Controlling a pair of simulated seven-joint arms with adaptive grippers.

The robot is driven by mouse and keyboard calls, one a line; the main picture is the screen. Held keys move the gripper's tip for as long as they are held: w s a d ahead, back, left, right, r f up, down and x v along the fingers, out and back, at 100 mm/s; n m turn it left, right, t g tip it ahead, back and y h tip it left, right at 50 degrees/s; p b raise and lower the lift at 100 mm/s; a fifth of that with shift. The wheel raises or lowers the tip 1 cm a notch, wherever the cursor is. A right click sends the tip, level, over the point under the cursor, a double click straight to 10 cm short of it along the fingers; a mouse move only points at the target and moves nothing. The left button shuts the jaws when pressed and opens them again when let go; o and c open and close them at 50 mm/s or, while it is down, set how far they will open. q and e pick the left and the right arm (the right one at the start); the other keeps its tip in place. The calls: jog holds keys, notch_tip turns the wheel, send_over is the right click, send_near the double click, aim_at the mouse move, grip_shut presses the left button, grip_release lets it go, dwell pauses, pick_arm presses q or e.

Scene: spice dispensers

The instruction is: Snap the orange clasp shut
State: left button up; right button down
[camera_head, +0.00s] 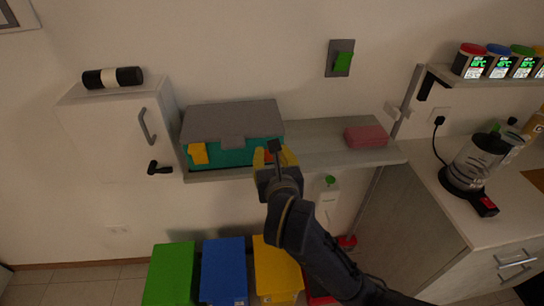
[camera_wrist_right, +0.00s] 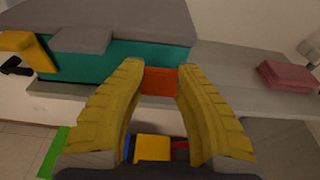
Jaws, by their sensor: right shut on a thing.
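A toolbox with a teal body (camera_head: 232,156) and a grey lid (camera_head: 230,120) sits on the shelf, lid down. The orange clasp (camera_wrist_right: 160,82) is at the right of its front face, and a sliver shows in the head view (camera_head: 269,157). A yellow clasp (camera_head: 198,154) is at the front left and also shows in the wrist view (camera_wrist_right: 30,47). My right gripper (camera_wrist_right: 160,70), with yellow ribbed fingers, is shut on the orange clasp, one finger each side. In the head view my right gripper (camera_head: 274,157) covers most of that clasp. My left gripper is not in view.
A pink block (camera_head: 366,137) lies on the grey shelf (camera_head: 318,146) to the right. A white cabinet (camera_head: 110,130) stands left of the toolbox. Green (camera_head: 172,272), blue (camera_head: 224,270) and yellow (camera_head: 275,268) bins stand below. A coffee maker (camera_head: 476,162) is on the right counter.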

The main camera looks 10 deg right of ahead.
jog(key=shift+f, duration=0.25)
jog(key=c, duration=0.9)
grip_release()
jog(key=shift+r, duration=5.15)
jog(key=shift+c, duration=0.6)
